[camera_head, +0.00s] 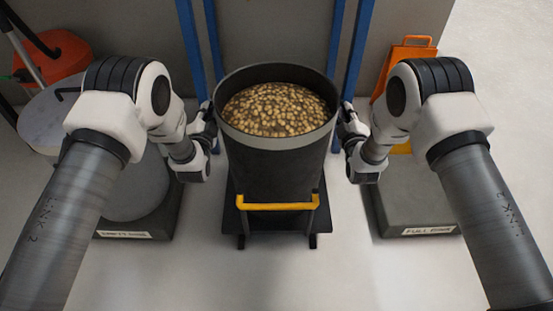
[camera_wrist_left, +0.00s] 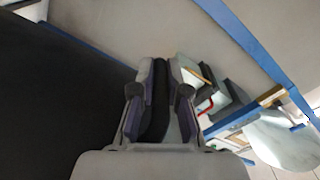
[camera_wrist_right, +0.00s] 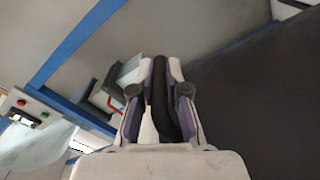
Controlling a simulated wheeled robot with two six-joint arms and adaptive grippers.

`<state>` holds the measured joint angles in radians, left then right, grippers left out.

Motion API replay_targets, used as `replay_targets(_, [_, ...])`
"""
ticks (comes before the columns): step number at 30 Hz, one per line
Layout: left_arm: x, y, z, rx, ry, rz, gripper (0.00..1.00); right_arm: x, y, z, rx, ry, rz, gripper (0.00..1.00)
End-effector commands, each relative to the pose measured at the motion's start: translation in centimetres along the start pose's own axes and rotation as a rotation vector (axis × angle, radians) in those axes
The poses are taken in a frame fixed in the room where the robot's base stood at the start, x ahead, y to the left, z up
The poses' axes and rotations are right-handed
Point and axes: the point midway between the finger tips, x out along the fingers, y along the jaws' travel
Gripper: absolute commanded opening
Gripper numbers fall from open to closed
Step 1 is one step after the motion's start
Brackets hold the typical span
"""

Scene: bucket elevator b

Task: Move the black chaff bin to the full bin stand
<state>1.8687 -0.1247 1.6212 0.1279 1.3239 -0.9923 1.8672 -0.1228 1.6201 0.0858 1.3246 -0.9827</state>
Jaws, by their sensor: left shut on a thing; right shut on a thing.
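The black chaff bin (camera_head: 275,165), full of tan pellet-like chaff, stands upright in the middle of the head view, above a dark wheeled platform with a yellow handle (camera_head: 278,206). My left gripper (camera_head: 210,115) is shut on a black part at the bin's left side, and my right gripper (camera_head: 345,115) is shut on one at its right side. The wrist views show a black handle between the left fingers (camera_wrist_left: 160,100) and the right fingers (camera_wrist_right: 160,100). The full bin stand (camera_head: 405,195) is a low grey block at the right, labelled in front. Whether the bin touches the platform is hidden.
At the left, a round grey bin (camera_head: 140,190) stands on a low labelled stand (camera_head: 125,234). An orange object (camera_head: 405,60) is behind the full bin stand. Blue posts (camera_head: 345,50) rise behind the chaff bin. The floor in front is clear.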

Motion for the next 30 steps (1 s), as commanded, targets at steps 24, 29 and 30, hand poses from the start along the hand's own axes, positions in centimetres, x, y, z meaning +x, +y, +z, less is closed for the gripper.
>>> replay_targets(24, [0.0,-4.4,-3.0,0.000,0.005,-0.001,0.00,0.1,4.4,-3.0,0.000,0.005,0.001,0.00])
replay_targets(29, [0.0,-4.3,-2.9,0.000,0.005,-0.001,0.00,0.1,4.3,-2.9,0.000,0.005,0.001,0.00])
replay_targets(30, [0.1,-4.3,-2.9,0.000,0.005,-0.001,0.00,0.1,4.3,-2.9,0.000,0.005,0.001,0.00])
